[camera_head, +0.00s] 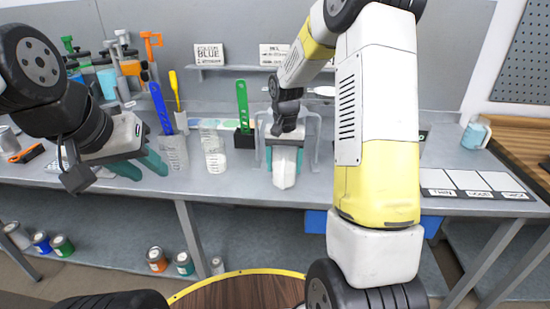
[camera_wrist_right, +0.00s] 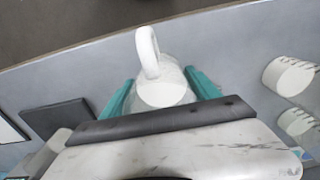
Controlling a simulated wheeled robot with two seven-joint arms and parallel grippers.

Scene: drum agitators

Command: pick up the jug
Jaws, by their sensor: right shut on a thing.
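A white jug (camera_head: 284,170) with a looped handle is between the teal fingers of my right gripper (camera_head: 284,158), above the front part of the bench in the head view. In the right wrist view the jug (camera_wrist_right: 165,88) sits between both fingers of the right gripper (camera_wrist_right: 160,98), its handle pointing up in the picture. The jaws are shut on it. My left gripper (camera_head: 140,166) is at the left over the bench edge, its teal fingers apart with nothing between them. A second jug-like vessel (camera_head: 476,133), pale blue with a white handle, stands at the far right.
White label cards (camera_head: 468,181) lie at the right. Several cans stand below. A round wooden top (camera_head: 235,291) is in front.

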